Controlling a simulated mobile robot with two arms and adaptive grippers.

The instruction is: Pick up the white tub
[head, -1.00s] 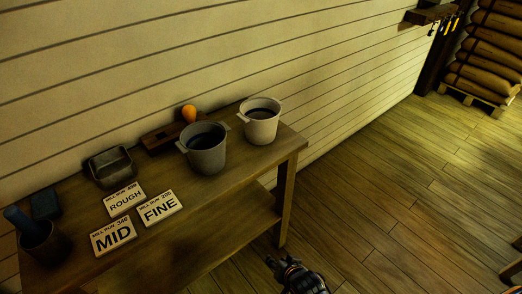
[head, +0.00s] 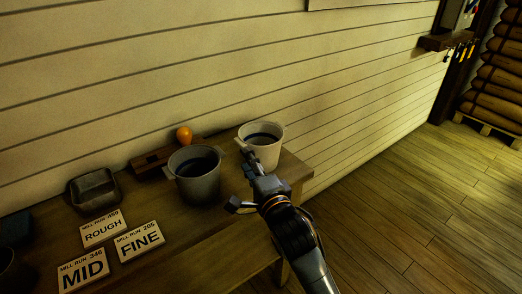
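The white tub (head: 264,150) stands upright near the right end of the wooden table, close to the wall, with a dark inside. My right gripper (head: 241,177) is in front of it, fingers spread apart, one finger near the tub's left handle and the other lower left by the grey tub. Nothing shows between the fingers. The gripper hides the lower part of the white tub, and I cannot tell whether a finger touches it. My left gripper is not in view.
A grey tub (head: 194,173) stands just left of the white tub. Cards marked ROUGH (head: 103,229), FINE (head: 139,241) and MID (head: 84,270), a metal pan (head: 94,192) and a wooden block with an orange knob (head: 184,135) lie further left. Open floor (head: 420,210) lies right.

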